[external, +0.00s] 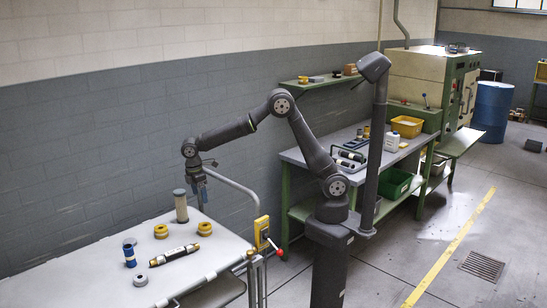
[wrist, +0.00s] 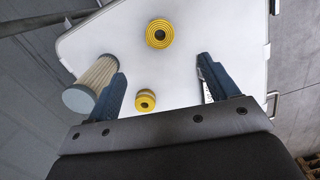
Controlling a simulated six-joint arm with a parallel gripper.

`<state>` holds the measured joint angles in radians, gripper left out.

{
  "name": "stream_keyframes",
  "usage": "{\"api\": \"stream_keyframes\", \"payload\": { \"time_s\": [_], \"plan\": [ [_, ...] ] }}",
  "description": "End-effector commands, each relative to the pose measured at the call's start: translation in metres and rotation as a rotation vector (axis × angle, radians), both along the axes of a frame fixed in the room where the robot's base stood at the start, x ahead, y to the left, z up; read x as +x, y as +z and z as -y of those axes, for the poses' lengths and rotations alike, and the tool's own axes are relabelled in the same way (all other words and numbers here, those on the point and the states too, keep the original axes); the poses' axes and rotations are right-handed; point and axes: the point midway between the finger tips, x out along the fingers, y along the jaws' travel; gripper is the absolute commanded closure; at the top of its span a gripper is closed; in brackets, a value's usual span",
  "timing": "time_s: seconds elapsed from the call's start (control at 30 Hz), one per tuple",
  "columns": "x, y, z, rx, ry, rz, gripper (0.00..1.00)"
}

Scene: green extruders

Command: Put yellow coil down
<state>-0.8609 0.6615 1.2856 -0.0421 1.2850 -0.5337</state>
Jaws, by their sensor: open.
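Two yellow coils lie on the white table, one on the left (external: 161,231) and one on the right (external: 204,229) in the external view. In the wrist view, a larger-looking coil (wrist: 159,43) is beyond the fingertips. A smaller-looking coil (wrist: 145,107) shows between the fingers, touching neither. I cannot tell which coil is which across the views. My gripper (external: 198,192) is open and empty above the table's back end; its two spread fingers also show in the wrist view (wrist: 162,70).
A pale pleated cylinder (external: 181,207) stands close beside my gripper, near the left finger in the wrist view (wrist: 97,80). A blue part (external: 130,255), a dark rod (external: 175,255) and a grey ring (external: 140,280) are on the white table (external: 85,268). A metal rail borders its right.

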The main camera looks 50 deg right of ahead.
Motion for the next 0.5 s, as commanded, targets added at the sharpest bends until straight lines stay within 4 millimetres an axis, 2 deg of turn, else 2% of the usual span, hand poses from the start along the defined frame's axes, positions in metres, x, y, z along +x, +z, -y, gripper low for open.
{"api": "stream_keyframes", "payload": {
  "time_s": [0.1,0.23,0.37,0.5],
  "plan": [
    [0.004,-0.007,-0.025,-0.101,0.008,-0.021,0.21],
    [0.006,-0.010,-0.044,-0.203,0.004,-0.031,0.21],
    [0.006,-0.012,-0.054,-0.268,-0.003,-0.035,0.21],
    [0.005,-0.018,-0.055,-0.295,-0.007,-0.037,0.21]
  ]
}}
